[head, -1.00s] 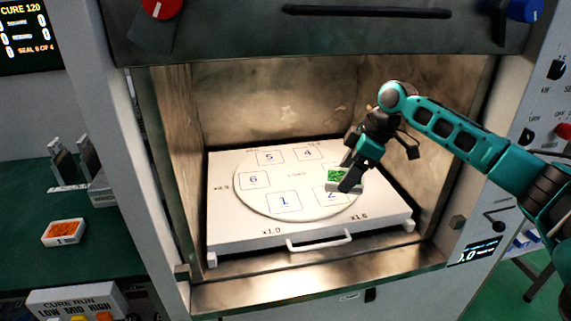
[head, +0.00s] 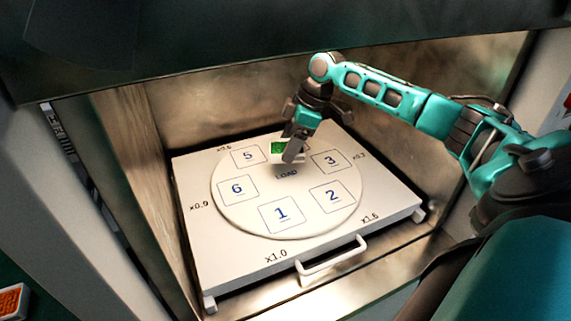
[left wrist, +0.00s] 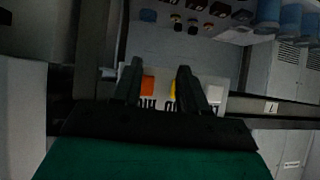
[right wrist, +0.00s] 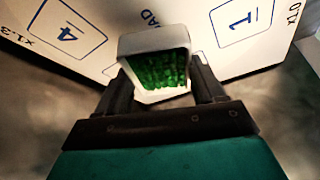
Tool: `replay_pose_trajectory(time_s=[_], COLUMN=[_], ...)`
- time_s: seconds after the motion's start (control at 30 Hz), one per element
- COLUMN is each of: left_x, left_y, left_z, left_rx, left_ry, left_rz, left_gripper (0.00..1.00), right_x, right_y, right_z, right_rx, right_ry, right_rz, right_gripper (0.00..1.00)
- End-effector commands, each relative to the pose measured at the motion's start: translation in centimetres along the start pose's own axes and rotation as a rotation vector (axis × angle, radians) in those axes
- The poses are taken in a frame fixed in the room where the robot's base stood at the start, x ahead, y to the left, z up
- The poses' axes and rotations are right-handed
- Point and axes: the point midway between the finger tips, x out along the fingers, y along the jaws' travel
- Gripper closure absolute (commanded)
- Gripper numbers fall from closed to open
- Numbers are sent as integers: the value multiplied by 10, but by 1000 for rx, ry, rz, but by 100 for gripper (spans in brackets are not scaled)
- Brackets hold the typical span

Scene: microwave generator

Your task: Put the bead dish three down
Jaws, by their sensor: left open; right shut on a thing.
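A small white dish of green beads (head: 278,148) is held in my right gripper (head: 291,152), at the back of the round white turntable (head: 287,215). The dish and gripper cover the square for 4 in the head view. The right wrist view shows the dish (right wrist: 155,45) between the two fingers, with squares 4 and 1 behind it. I cannot tell how high the dish is above the plate. Square 3 (head: 332,161) is bare, to the right of the dish. My left gripper (left wrist: 158,88) is open and empty, seen only in the left wrist view.
The turntable lies on a white tray (head: 235,275) with a front handle (head: 331,260), inside a metal chamber. The raised door (head: 250,45) hangs above. Squares 1, 2, 5 and 6 are bare.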

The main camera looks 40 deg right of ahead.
Motion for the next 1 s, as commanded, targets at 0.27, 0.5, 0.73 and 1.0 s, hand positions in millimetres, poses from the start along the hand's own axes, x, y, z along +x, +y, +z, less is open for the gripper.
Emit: replay_pose_trajectory(time_s=[0.27, 0.5, 0.73, 1.0], left_x=[0, 0, 0, 2], left_y=[1, 1, 2, 1], left_z=[5, 6, 5, 2], left_rx=[-1, -1, -1, 1], left_ry=[-7, -7, -7, 0], left_rz=[2, 2, 3, 2], left_gripper=[57, 57, 57, 57], right_x=[32, 57, 57, 57], right_y=[0, 0, 0, 0], right_z=[14, 24, 24, 24], right_rx=[1, 0, 0, 0], right_ry=[-1, 1, 0, 0], right_rz=[-1, 2, 2, 2], right_gripper=[64, 64, 29, 6])
